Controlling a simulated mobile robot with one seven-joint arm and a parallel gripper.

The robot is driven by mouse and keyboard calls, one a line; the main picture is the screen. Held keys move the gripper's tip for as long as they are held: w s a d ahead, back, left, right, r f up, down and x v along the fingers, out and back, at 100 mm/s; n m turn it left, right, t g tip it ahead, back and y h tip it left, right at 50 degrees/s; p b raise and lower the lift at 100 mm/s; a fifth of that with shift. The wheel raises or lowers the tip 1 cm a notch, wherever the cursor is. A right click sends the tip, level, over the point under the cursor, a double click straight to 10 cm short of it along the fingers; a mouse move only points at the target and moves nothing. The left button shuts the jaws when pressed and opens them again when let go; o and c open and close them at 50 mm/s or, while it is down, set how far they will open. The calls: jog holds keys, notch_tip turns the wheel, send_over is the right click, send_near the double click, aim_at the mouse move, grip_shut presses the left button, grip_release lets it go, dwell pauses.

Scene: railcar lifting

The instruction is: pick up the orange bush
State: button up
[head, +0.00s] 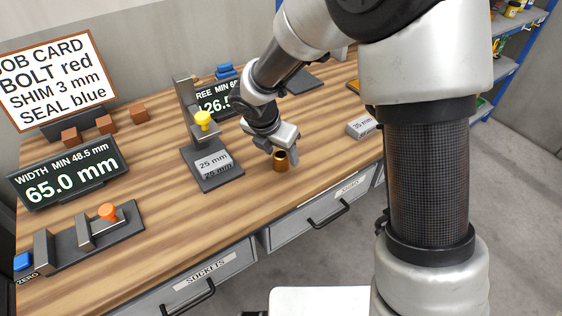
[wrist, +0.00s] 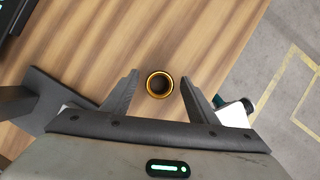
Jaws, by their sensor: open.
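The orange bush (head: 281,161) is a small hollow cylinder of orange-gold metal standing upright on the wooden bench near its front edge. In the wrist view the bush (wrist: 159,85) shows from above as a bright ring with a dark bore. My gripper (head: 285,158) is at the bush in the head view. In the wrist view my gripper (wrist: 166,82) is open, with one finger on each side of the bush and a gap on both sides. Its height over the bench is hard to tell.
A gauge stand with a yellow knob (head: 203,119) and a 25 mm block (head: 213,162) stands left of the bush. Another 25 mm block (head: 362,127) lies to the right. A width gauge (head: 88,238) with an orange knob sits front left. Bare wood (head: 160,200) lies between.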

jog(key=shift+w+f, duration=0.1)
jog(key=shift+f, duration=0.3)
jog(key=c, duration=1.4)
grip_shut()
jog(key=shift+r, duration=0.15)
